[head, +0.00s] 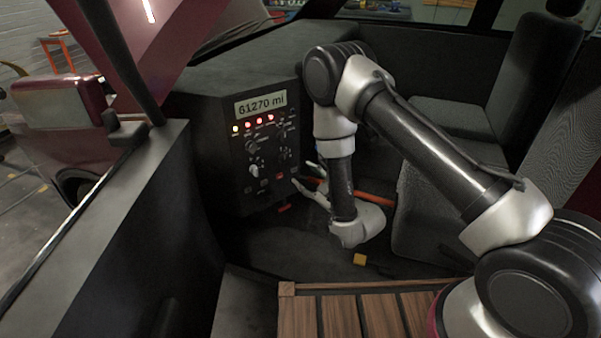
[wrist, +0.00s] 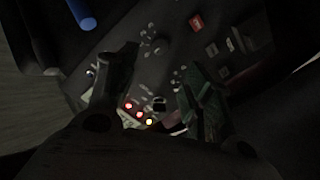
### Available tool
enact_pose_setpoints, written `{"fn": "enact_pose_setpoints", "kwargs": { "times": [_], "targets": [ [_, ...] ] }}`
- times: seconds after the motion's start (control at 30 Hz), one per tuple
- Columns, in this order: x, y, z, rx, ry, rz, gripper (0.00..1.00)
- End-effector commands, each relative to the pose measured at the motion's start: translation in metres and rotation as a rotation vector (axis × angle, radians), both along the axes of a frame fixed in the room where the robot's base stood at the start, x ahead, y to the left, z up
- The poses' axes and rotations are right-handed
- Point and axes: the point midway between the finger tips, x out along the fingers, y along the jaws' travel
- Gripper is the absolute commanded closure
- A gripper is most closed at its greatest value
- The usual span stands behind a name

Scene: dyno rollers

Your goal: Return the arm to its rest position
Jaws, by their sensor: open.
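My gripper (head: 307,187) is at the end of my bent arm, low inside the car and just right of the lower part of the control panel (head: 240,165). In the wrist view the two fingers of my gripper (wrist: 155,85) stand apart with nothing between them. The panel (wrist: 150,65) fills the view beyond the fingers, with knobs, a red button (wrist: 196,23) and lit lamps (wrist: 138,113). In the head view the fingers point left toward the panel face; I cannot tell whether they touch it.
The panel's display (head: 260,104) reads 61270 mi above a row of lit lamps. Dark seats (head: 440,200) are on the right. A wooden slatted surface (head: 365,315) is in front. The car's door edge (head: 120,220) is on the left.

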Motion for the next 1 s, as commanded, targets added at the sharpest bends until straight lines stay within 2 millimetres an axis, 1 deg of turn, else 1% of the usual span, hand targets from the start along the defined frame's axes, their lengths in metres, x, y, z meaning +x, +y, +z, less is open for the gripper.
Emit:
{"fn": "enact_pose_setpoints", "kwargs": {
  "times": [0.47,0.5,0.57,0.63,0.67,0.7,0.73,0.8,0.83,0.9,0.97,1.0],
  "targets": [
    [-0.002,-0.002,0.000,0.006,0.004,0.000,0.49],
    [-0.002,-0.002,-0.003,0.010,0.024,-0.001,0.49],
    [-0.003,-0.002,-0.016,-0.005,0.079,0.000,0.49],
    [-0.006,-0.004,-0.042,-0.046,0.190,-0.006,0.49],
    [-0.010,-0.006,-0.057,-0.071,0.254,-0.010,0.49],
    [-0.018,-0.012,-0.080,-0.112,0.354,-0.020,0.49],
    [-0.026,-0.018,-0.099,-0.147,0.437,-0.031,0.49],
    [-0.051,-0.036,-0.137,-0.236,0.635,-0.065,0.49],
    [-0.059,-0.043,-0.146,-0.269,0.711,-0.082,0.49],
    [-0.076,-0.059,-0.151,-0.334,0.870,-0.131,0.49],
    [-0.088,-0.076,-0.145,-0.381,0.994,-0.185,0.49],
    [-0.095,-0.088,-0.136,-0.406,1.071,-0.225,0.49]
  ]
}}
